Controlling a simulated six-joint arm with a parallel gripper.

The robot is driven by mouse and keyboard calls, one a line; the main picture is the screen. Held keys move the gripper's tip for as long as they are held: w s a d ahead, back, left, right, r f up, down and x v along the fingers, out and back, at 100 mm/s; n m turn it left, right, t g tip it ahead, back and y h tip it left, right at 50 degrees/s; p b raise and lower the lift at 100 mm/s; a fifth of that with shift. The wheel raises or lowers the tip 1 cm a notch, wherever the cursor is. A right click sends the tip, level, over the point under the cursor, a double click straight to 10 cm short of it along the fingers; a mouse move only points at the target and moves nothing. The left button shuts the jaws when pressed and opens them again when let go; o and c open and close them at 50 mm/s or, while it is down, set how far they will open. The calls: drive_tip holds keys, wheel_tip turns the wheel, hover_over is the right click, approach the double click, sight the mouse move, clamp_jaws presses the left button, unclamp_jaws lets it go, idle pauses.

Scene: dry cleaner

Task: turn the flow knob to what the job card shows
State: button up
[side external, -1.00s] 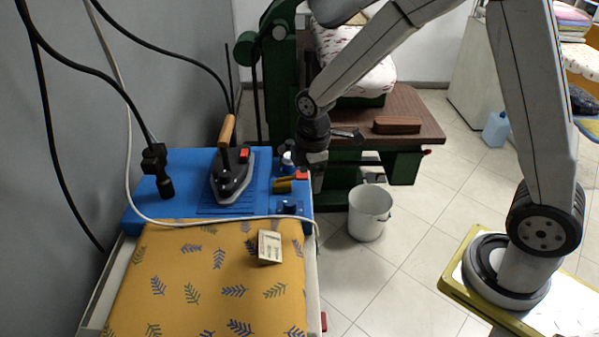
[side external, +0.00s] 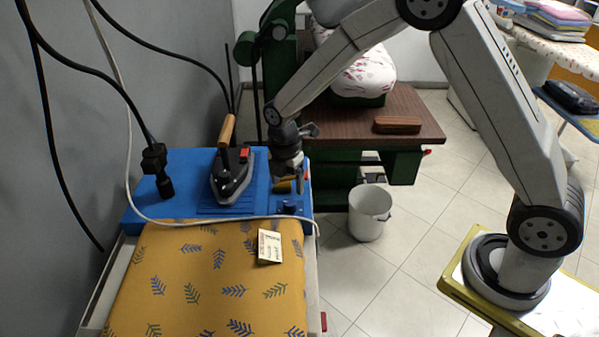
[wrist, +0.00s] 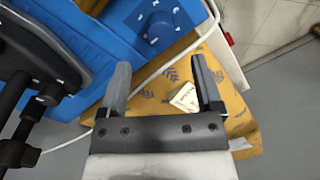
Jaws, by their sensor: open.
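A dark blue knob (side external: 289,206) sits at the front right corner of the blue iron station. In the wrist view the knob (wrist: 158,27) has white marks in a ring around it; its exact setting is too small to read. The job card (side external: 269,247), a small pale card with writing I cannot read, stands on the yellow leaf-print cover; it also shows in the wrist view (wrist: 185,97). My gripper (wrist: 160,65) is open and empty, above the right part of the station. The knob lies beyond the fingertips in the wrist view, apart from them.
The iron (side external: 232,176) stands on the blue station (side external: 146,199), left of my gripper. A brass part (side external: 282,187) is just behind the knob. A pale cable (side external: 220,220) crosses in front of the knob. A white bucket (side external: 369,214) stands on the floor to the right.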

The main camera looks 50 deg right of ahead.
sight(289, 202)
drive_tip(key=shift+s+f, duration=0.15)
drive_tip(key=shift+f, duration=3.3)
clamp_jaws()
